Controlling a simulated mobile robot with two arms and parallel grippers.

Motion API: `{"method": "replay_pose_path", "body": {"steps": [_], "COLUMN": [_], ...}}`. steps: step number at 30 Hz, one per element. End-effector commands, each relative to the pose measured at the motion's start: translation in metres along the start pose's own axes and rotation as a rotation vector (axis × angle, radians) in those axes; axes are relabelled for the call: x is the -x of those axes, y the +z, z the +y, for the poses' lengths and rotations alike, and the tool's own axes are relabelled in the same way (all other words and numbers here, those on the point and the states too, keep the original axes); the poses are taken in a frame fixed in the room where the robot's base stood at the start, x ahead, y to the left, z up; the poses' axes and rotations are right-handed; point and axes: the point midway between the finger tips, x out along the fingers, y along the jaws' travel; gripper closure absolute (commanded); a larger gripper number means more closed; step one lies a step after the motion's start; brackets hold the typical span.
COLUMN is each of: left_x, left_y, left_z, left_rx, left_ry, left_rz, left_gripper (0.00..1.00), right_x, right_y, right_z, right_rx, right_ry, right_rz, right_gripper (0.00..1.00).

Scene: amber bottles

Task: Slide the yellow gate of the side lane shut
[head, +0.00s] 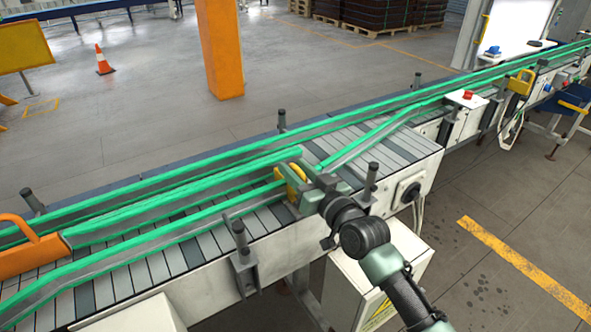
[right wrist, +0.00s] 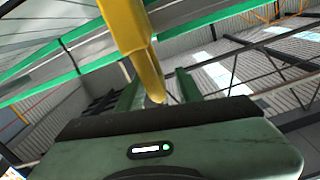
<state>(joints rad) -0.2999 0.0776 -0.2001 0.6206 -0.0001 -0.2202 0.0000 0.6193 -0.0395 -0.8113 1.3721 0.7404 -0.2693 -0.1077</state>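The yellow gate (head: 292,186) of the side lane shows in small part in the head view, at the middle of the conveyor and mostly hidden by my right gripper (head: 306,186). In the right wrist view, a long yellow piece (right wrist: 132,35) comes down from the top and its tip lies between the two green fingers of my right gripper (right wrist: 158,90). The fingers stand apart, with a gap between the yellow piece and the right-hand finger. Whether the left-hand finger touches it is unclear. My left gripper is not in view.
Green guide rails (head: 180,180) run along the slatted conveyor (head: 395,155). Dark posts (head: 240,240) stand along its near side. An orange handle (head: 30,245) sits at the left end. Another yellow piece (head: 521,84) is farther right. The lanes hold no bottles.

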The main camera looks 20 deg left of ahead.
Motion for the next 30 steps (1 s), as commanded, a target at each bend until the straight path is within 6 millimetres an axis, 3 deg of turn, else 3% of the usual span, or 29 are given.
{"method": "replay_pose_path", "body": {"steps": [16, 30], "left_x": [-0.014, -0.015], "left_y": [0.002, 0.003], "left_z": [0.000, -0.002], "left_rx": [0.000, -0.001], "left_ry": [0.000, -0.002], "left_rz": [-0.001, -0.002], "left_gripper": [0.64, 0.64], "right_x": [0.069, 0.076], "right_y": [0.002, 0.000], "right_z": [-0.001, -0.002], "right_rx": [0.001, 0.000], "right_ry": [-0.001, -0.002], "right_rz": [-0.001, -0.001], "right_gripper": [0.64, 0.64]}}
